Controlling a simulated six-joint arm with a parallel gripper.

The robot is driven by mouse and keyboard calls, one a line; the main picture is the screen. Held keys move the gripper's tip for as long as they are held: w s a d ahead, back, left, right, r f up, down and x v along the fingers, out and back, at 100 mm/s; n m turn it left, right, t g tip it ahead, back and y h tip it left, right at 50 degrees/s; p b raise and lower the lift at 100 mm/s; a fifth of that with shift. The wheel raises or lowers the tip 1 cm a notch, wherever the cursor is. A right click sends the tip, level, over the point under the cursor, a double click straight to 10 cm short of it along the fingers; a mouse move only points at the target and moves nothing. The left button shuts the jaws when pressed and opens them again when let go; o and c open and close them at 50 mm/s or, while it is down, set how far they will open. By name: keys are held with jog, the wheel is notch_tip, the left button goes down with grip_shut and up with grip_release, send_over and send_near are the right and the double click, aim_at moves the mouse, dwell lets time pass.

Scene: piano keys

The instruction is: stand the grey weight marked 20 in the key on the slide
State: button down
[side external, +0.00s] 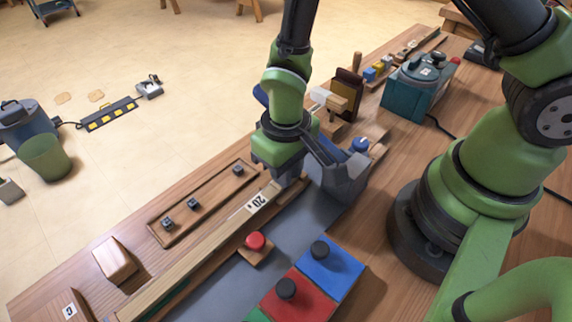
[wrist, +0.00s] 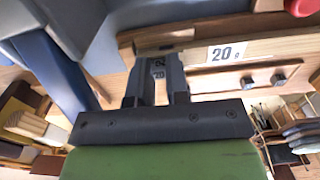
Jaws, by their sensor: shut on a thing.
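A small grey weight marked 20 (wrist: 159,88) sits between the two fingers of my gripper (wrist: 157,92), which is shut on it. In the side view the weight is hidden behind my gripper (side external: 288,184). A long pale wooden bar, which looks like the key on its slide (side external: 190,262), runs from the lower left up to my gripper and carries a white label reading 20 g (side external: 257,203). The label (wrist: 228,53) also shows in the wrist view, right of my fingers. The weight is close to the bar's end; I cannot tell whether they touch.
A wooden tray (side external: 155,238) beside the bar holds several small dark weights (side external: 193,203). A red button (side external: 255,241) and red and blue blocks with black knobs (side external: 330,265) stand on the near side. A wooden block (side external: 114,260) lies left. A teal box (side external: 418,92) stands behind.

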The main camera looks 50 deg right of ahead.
jog(key=shift+f, duration=0.1)
jog(key=c, duration=0.6)
grip_release()
jog(key=shift+r, duration=3.55)
jog(key=s+d+r+m+t+y, duration=0.1)
jog(key=d+r+m+t, duration=0.2)
jog(key=r, duration=0.9)
jog(key=s+d+r+t, duration=0.1)
jog(key=s+r, duration=0.1)
jog(key=s, duration=0.1)
jog(key=s+d+r+t, duration=0.1)
jog(key=s+d+r, duration=0.1)
jog(key=s+r, duration=0.1)
jog(key=s+d+r+m+t+y, duration=0.1)
jog(key=s+d+r+t, duration=0.1)
jog(key=s+r, duration=0.1)
jog(key=shift+s+d, duration=0.1)
jog(key=shift+s, duration=0.05)
